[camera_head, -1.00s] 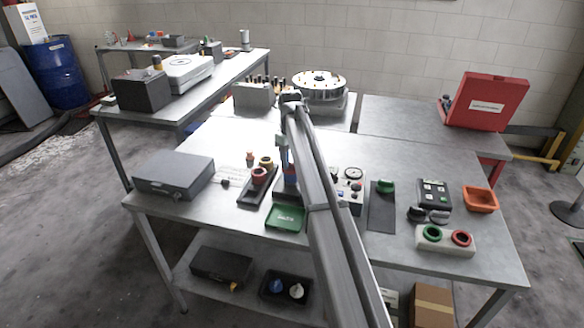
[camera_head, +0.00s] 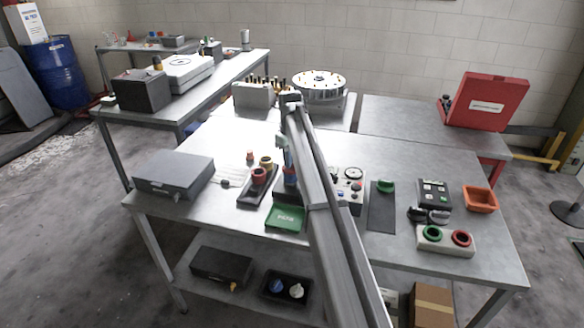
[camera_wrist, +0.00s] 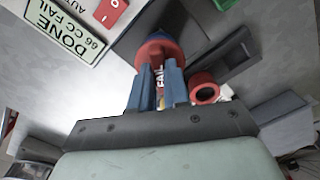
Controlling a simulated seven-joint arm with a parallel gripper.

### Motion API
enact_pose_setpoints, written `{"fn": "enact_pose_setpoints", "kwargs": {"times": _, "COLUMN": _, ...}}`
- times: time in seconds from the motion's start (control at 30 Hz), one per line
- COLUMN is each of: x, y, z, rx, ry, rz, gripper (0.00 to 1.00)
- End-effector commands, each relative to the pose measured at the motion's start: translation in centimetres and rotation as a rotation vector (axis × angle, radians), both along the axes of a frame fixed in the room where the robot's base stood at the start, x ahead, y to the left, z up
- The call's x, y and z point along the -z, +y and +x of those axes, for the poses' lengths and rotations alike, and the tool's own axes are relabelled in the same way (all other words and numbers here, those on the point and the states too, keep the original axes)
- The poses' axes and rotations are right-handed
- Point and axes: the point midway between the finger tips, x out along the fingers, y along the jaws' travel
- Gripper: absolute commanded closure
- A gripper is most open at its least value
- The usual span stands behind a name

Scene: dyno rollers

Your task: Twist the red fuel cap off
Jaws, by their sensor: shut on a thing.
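The red cap (camera_wrist: 160,48) shows in the wrist view as a round red shape just beyond and between my blue fingertips, with a blue part behind it. My gripper (camera_wrist: 159,75) is shut on it. A small pale strip with red letters shows between the fingers. How far the cap has turned, and whether it still sits on its neck, I cannot tell. In the head view my gripper (camera_head: 288,172) is over the middle of the bench, and my arm hides most of the cap and what is under it.
A green box (camera_head: 286,217) is in front. A grey case (camera_head: 174,173) is at the left.

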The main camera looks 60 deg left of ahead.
Motion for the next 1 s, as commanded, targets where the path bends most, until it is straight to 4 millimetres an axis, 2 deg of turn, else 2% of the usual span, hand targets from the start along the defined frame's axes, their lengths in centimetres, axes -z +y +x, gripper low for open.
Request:
{"fn": "enact_pose_setpoints", "kwargs": {"times": 0.03, "x": 0.00, "y": 0.00, "z": 0.00, "rx": 0.000, "ry": 0.000, "rz": 0.000, "gripper": 0.93}}
{"fn": "enact_pose_setpoints", "kwargs": {"times": 0.1, "x": 0.00, "y": 0.00, "z": 0.00, "rx": 0.000, "ry": 0.000, "rz": 0.000, "gripper": 1.00}}
{"fn": "enact_pose_setpoints", "kwargs": {"times": 0.47, "x": 0.00, "y": 0.00, "z": 0.00, "rx": -0.037, "ry": 0.000, "rz": 0.000, "gripper": 1.00}}
{"fn": "enact_pose_setpoints", "kwargs": {"times": 1.0, "x": 0.10, "y": -0.01, "z": -0.01, "rx": -0.583, "ry": 0.000, "rz": 0.000, "gripper": 1.00}}
